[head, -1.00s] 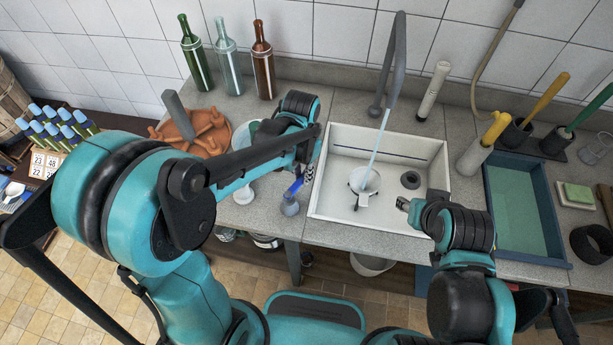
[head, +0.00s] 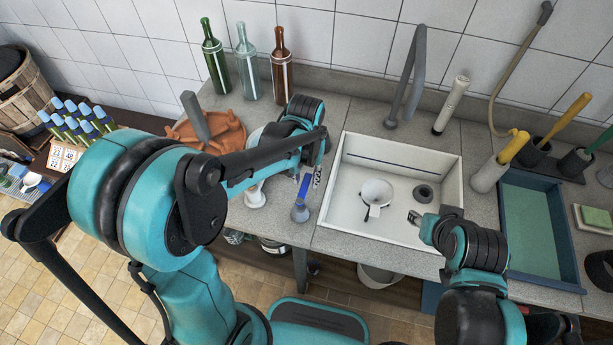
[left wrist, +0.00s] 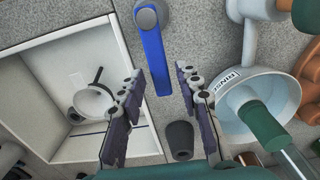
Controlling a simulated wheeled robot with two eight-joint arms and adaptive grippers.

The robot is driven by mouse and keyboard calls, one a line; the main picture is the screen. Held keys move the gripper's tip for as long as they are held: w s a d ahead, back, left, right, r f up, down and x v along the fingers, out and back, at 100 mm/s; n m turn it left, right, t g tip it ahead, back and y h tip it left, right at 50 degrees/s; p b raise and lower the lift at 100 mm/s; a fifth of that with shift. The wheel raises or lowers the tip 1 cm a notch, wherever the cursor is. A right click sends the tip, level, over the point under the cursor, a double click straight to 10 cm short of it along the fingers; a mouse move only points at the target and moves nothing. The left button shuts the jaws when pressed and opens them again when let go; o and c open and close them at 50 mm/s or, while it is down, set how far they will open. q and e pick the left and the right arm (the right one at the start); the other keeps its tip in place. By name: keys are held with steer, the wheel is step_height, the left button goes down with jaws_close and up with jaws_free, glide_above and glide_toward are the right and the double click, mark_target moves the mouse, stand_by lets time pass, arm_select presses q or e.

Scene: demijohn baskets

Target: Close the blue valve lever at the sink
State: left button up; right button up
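The blue valve lever (head: 305,187) is on a grey round valve body (head: 300,212) on the counter, left of the white sink (head: 333,208). Its handle points toward the back wall. In the left wrist view, the blue lever (left wrist: 154,50) extends from its grey hub to between the fingertips of my left gripper (left wrist: 160,72). The fingers are open, with a gap on both sides of the lever; contact is not visible. My left gripper (head: 311,173) is at the lever's far end in the head view. My right gripper (head: 413,217) is over the sink's front right; its finger opening is unclear. No water shows below the grey faucet (head: 410,75).
A white cup (head: 376,191) and dark ring (head: 423,193) are inside the sink. A white-and-blue funnel (left wrist: 255,95) is close to my left fingers. A dark cylinder (left wrist: 180,140) lies below the fingertips. Bottles (head: 281,70) stand behind; a blue tray (head: 545,270) is right.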

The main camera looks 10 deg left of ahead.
arm_select(q)
step_height(320, 180, up, 12)
stand_by(0.7)
steer(key=shift+s, duration=0.1)
stand_by(0.3)
steer(key=t+b, duration=0.3)
glide_toward(306, 182)
steer(key=s+a+r, duration=0.2)
steer(key=s+a, duration=0.1)
steer(key=s+a+f+t+b, duration=0.1)
steer(key=s+a+f+t, duration=0.1)
steer(key=s+f+t, duration=0.2)
steer(key=shift+s+a, duration=0.4)
steer(key=shift+s, duration=0.05)
